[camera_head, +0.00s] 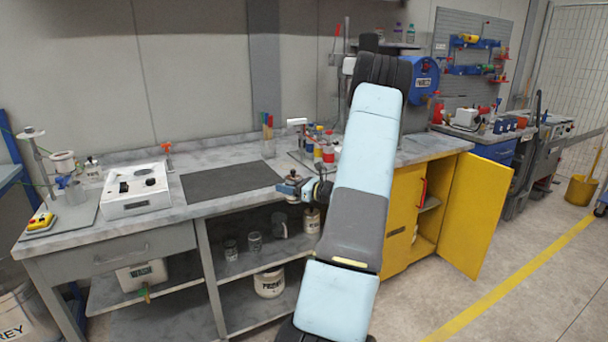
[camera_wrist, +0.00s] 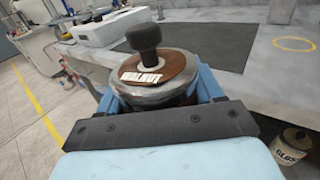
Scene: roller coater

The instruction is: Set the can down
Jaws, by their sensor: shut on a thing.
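My gripper (camera_head: 308,187) is shut on a metal can (camera_wrist: 160,97) with a brown WALNUT label on its lid and a black knob on top. In the wrist view my blue fingers (camera_wrist: 157,92) stand on both sides of the can, which looks about upright. In the head view the can (camera_head: 291,186) is small and dark, at the front edge of the grey worktop (camera_head: 222,205). Its underside is hidden, so I cannot tell whether it touches anything. A yellow ring (camera_wrist: 295,44) is marked on the worktop in the wrist view, apart from the can.
A dark mat (camera_head: 230,181) lies on the worktop, with a white device (camera_head: 135,192) to its left. Several coloured bottles (camera_head: 318,145) stand at the back. Below are a GLOSS can (camera_wrist: 293,145), glass jars (camera_head: 254,241) and a white tub (camera_head: 268,283). A yellow cabinet door (camera_head: 475,215) stands open.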

